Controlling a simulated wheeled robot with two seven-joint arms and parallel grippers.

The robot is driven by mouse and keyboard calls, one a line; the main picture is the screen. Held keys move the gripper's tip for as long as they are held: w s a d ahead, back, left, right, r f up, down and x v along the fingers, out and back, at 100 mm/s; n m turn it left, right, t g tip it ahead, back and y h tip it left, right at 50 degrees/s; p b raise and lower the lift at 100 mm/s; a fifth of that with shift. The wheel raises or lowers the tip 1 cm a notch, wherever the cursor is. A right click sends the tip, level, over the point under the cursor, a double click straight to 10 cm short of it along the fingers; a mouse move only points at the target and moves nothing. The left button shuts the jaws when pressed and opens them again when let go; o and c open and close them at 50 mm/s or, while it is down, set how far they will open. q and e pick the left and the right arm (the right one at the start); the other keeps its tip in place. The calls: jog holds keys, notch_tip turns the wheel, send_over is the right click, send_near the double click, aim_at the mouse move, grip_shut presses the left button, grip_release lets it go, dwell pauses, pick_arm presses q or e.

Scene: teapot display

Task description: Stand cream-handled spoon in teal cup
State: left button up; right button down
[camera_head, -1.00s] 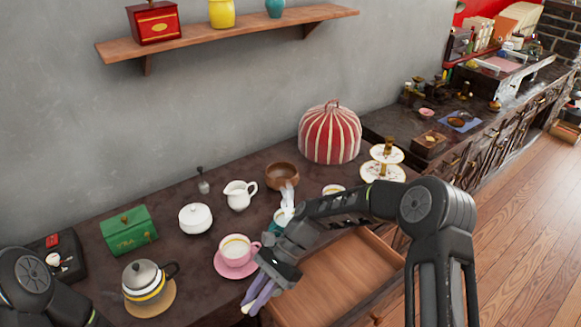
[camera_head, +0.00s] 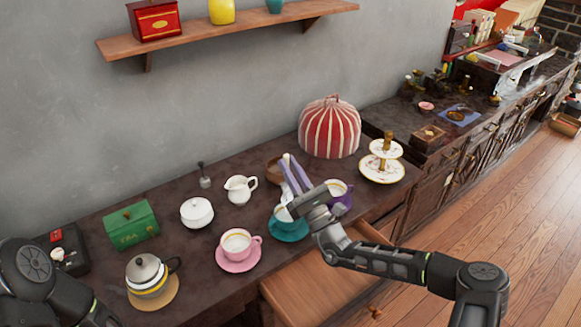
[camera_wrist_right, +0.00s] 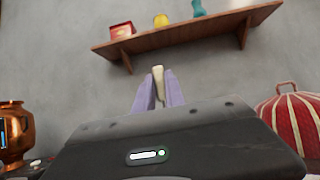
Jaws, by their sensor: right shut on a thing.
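The teal cup (camera_head: 284,213) stands on a teal saucer (camera_head: 289,232) near the counter's front, partly hidden by my right gripper. My right gripper (camera_head: 293,168) has its lavender fingers pointing up, just above and behind the cup. It is shut on the cream-handled spoon (camera_wrist_right: 158,80), whose pale handle end shows between the fingertips in the right wrist view. In the head view only a small pale tip of it shows; its bowl end is hidden. I cannot tell whether the spoon touches the cup. My left gripper is out of view.
A pink cup (camera_head: 236,243) stands left of the teal saucer, a purple cup (camera_head: 340,188) right. A creamer (camera_head: 240,189), sugar bowl (camera_head: 197,212) and teapot (camera_head: 147,277) stand left. An open drawer (camera_head: 315,285) juts out in front.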

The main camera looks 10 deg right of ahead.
jog(key=shift+d+t, duration=0.15)
jog(key=shift+t, duration=0.15)
jog(key=shift+f, duration=0.25)
notch_tip(320, 180, down, 11)
jog(key=b, duration=0.9)
dwell(0.3)
jog(key=c, duration=1.3)
grip_release()
jog(key=shift+r, duration=0.1)
